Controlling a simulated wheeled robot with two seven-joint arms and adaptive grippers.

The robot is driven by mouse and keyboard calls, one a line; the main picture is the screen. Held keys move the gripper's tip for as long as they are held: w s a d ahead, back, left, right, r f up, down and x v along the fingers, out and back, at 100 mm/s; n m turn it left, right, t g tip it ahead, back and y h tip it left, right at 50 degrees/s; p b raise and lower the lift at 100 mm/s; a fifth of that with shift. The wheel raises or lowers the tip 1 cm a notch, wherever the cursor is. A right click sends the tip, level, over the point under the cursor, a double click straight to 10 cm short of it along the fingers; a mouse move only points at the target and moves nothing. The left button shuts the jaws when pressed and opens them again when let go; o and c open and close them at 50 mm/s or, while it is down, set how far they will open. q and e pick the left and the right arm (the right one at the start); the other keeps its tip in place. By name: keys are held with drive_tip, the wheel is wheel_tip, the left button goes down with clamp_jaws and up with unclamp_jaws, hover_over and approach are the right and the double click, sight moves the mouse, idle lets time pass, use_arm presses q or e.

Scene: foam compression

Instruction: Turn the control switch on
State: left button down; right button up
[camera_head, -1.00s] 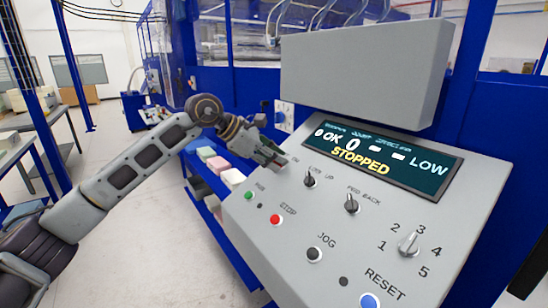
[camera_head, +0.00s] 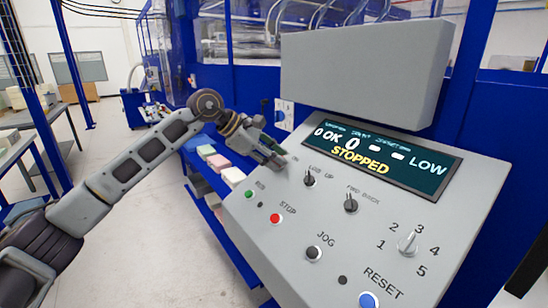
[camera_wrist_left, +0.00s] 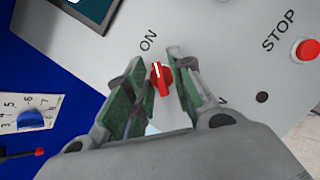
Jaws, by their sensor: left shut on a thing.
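The control switch (camera_wrist_left: 162,80) is a red knob with a white pointer line on the sloped grey panel, seen in the left wrist view. Its pointer line faces roughly toward the printed ON label (camera_wrist_left: 148,41). My left gripper (camera_wrist_left: 160,72) has its green-padded fingers on both sides of the knob and is shut on it. In the head view, my left gripper (camera_head: 276,160) is at the upper left of the control panel (camera_head: 300,225) and hides the switch. My right gripper is not in view.
The display (camera_head: 380,155) reads STOPPED, OK and LOW. Black knobs (camera_head: 310,179), a green button (camera_head: 249,194), a red stop button (camera_head: 275,218) and a blue reset button (camera_head: 369,300) are on the panel. Foam blocks (camera_head: 218,162) lie left of it. A grey box overhangs the display.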

use_arm(q)
drive_tip(key=c, duration=1.6)
unclamp_jaws()
drive_tip(key=shift+o, duration=0.2)
drive_tip(key=v, duration=1.2)
